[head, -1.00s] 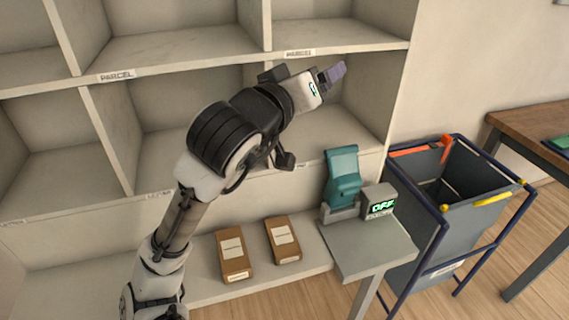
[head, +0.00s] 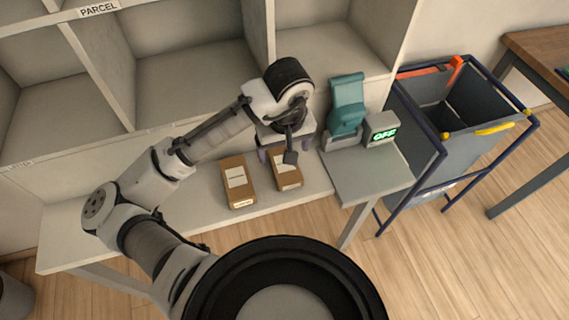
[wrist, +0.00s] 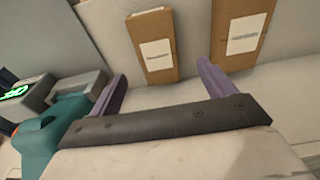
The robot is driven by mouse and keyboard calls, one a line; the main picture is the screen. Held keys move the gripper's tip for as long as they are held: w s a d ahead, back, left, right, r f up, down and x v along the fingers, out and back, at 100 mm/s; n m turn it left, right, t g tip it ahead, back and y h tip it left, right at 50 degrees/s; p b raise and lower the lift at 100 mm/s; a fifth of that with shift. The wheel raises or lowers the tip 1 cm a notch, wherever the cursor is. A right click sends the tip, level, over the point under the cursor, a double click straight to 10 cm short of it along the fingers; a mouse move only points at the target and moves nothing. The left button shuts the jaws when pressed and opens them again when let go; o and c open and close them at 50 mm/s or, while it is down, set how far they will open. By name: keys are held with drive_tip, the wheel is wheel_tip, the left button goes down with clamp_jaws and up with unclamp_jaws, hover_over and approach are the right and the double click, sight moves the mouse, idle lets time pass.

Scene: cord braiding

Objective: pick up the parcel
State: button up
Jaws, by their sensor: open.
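Two brown cardboard parcels with white labels lie side by side on the low bench. The right parcel (head: 287,178) is partly hidden under my gripper, and the left parcel (head: 238,182) is clear of it. My gripper (head: 287,150) is open and empty, pointing down just above the back of the right parcel. In the wrist view that same parcel (wrist: 152,46) shows beyond the gap between my purple fingers (wrist: 163,84), nearer the left-hand side. The other parcel (wrist: 244,25) is beyond the right finger. I see no contact with either parcel.
A teal device (head: 347,103) and a box reading OFF (head: 381,129) stand on a grey side table (head: 370,178) right of the parcels. A grey bin in a blue frame (head: 442,160) is farther right. Empty shelf compartments (head: 195,85) rise behind the bench.

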drive_tip(key=shift+w+d+f+p, duration=0.1)
drive_tip(key=shift+f+p, duration=0.1)
drive_tip(key=shift+f, duration=0.8)
drive_tip(key=shift+w+a+f+p, duration=0.1)
drive_tip(key=shift+f+p, duration=0.15)
drive_tip(key=shift+f, duration=0.75)
drive_tip(key=shift+w+d+f+p, duration=0.1)
drive_tip(key=shift+f+p, duration=0.1)
drive_tip(key=shift+f, duration=0.8)
drive_tip(key=c, duration=1.1)
wheel_tip(320, 180, up, 20)
drive_tip(key=shift+r, duration=0.1)
